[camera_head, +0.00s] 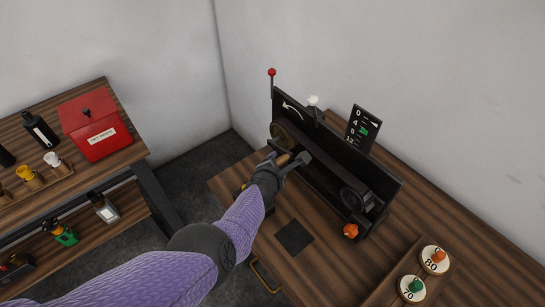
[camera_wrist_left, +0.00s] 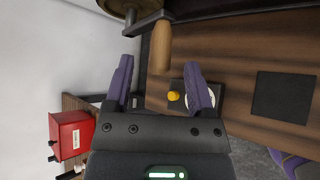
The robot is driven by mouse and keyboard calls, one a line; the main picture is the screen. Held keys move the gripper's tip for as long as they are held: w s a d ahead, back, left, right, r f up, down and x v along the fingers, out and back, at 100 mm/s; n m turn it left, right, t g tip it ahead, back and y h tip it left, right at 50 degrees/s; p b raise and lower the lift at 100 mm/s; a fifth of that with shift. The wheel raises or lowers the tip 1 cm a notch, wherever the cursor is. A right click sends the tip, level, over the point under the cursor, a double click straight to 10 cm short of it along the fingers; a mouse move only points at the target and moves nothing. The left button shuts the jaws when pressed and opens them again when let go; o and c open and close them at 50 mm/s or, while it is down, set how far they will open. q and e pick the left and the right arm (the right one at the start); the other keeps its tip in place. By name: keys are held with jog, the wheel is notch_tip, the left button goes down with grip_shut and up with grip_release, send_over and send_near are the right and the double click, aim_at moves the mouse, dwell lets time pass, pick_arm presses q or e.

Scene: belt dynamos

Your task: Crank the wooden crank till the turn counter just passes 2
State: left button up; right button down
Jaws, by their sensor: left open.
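The black belt dynamo (camera_head: 330,150) stands on the wooden bench, with a curved white arrow on its back panel. Its wooden crank (camera_wrist_left: 161,48) points down into the left wrist view from a dark arm beside a brass wheel (camera_head: 283,135). My left gripper (camera_head: 292,160) is open at the dynamo's left end, largely hiding the crank in the head view. In the wrist view, the handle's end lies between the spread fingers (camera_wrist_left: 158,68), with gaps on both sides. A black scale plate (camera_head: 363,128) reads 0, 4, 8, 12, with a green mark and a white pointer near the top. My right gripper is not in view.
A red-knobbed lever (camera_head: 271,73) and a white bulb (camera_head: 313,101) rise from the dynamo. An orange knob (camera_head: 350,231) sits at its right end. A dark square (camera_head: 294,236) lies in front. A tray at right holds round dials (camera_head: 411,288). A shelf with a red box (camera_head: 95,127) stands left.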

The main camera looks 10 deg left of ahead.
pick_arm(q)
jog(key=p+v, duration=0.4)
jog(key=v, duration=0.1)
jog(key=shift+s+a+r, duration=0.1)
jog(key=shift+s, duration=0.15)
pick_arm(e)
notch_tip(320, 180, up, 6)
